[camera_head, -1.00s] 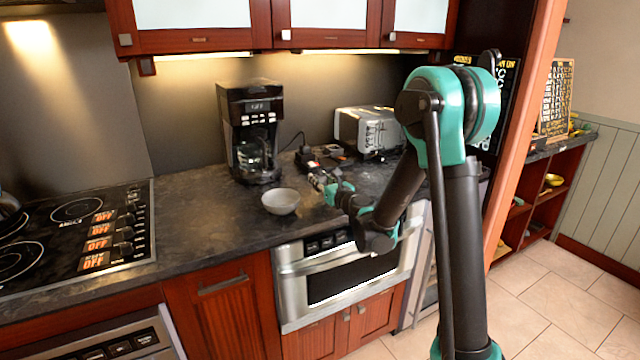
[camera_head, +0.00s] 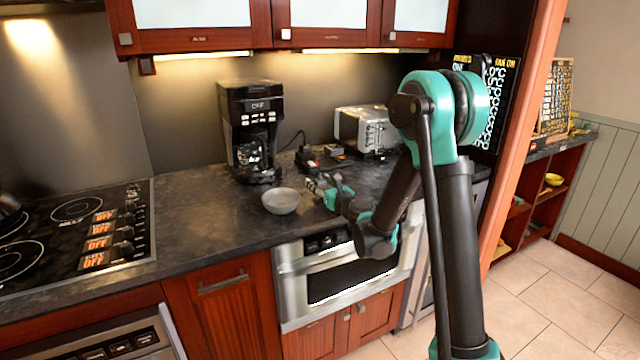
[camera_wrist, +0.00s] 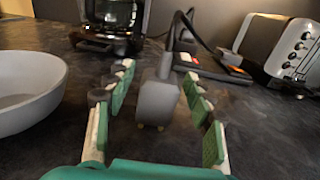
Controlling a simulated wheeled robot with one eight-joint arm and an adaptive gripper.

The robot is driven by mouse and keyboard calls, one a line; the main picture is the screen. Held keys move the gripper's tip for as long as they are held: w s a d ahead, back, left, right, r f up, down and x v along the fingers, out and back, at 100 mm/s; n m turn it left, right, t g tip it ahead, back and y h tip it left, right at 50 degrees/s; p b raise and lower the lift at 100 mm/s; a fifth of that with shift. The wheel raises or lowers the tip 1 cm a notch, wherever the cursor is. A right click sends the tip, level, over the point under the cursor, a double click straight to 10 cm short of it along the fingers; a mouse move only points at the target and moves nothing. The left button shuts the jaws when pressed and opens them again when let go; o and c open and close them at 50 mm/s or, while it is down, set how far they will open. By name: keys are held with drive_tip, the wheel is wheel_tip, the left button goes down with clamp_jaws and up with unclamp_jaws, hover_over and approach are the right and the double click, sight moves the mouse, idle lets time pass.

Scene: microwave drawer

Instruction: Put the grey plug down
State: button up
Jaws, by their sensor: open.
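The grey plug (camera_wrist: 157,103) is between the two fingers of my gripper (camera_wrist: 158,74) in the wrist view, low at the dark countertop, with small prongs on its near side. A gap shows between the plug and the finger pads on both sides. My gripper is open. In the head view my gripper (camera_head: 317,184) is low over the counter, right of the grey bowl; the plug is too small to make out there.
The grey bowl (camera_head: 281,201) is just left of my gripper, also in the wrist view (camera_wrist: 28,92). The coffee maker (camera_head: 252,132) and toaster (camera_head: 368,130) stand behind. Dark small items with a cord (camera_head: 322,158) lie between them. Counter left of the bowl is clear.

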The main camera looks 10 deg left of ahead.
drive_tip(key=shift+r, duration=0.15)
drive_tip(key=v, duration=1.2)
drive_tip(key=shift+s+n, duration=0.25)
drive_tip(key=shift+n, duration=0.25)
drive_tip(key=s+d+f+n+g+h, duration=0.3)
drive_tip(key=s+d+f+n, duration=0.2)
drive_tip(key=s+d+n, duration=0.2)
drive_tip(key=s+d+f+n+g+h, duration=0.3)
drive_tip(key=s+d+n, duration=0.5)
drive_tip(key=s+n, duration=0.3)
drive_tip(key=s+d+f+n+g+h, duration=0.4)
drive_tip(key=s+d+f+n, duration=0.2)
drive_tip(key=s+n, duration=0.3)
drive_tip(key=shift+s+d+f+n+g, duration=0.35)
drive_tip(key=shift+d+f+n+g, duration=0.05)
drive_tip(key=shift+d+n, duration=0.3)
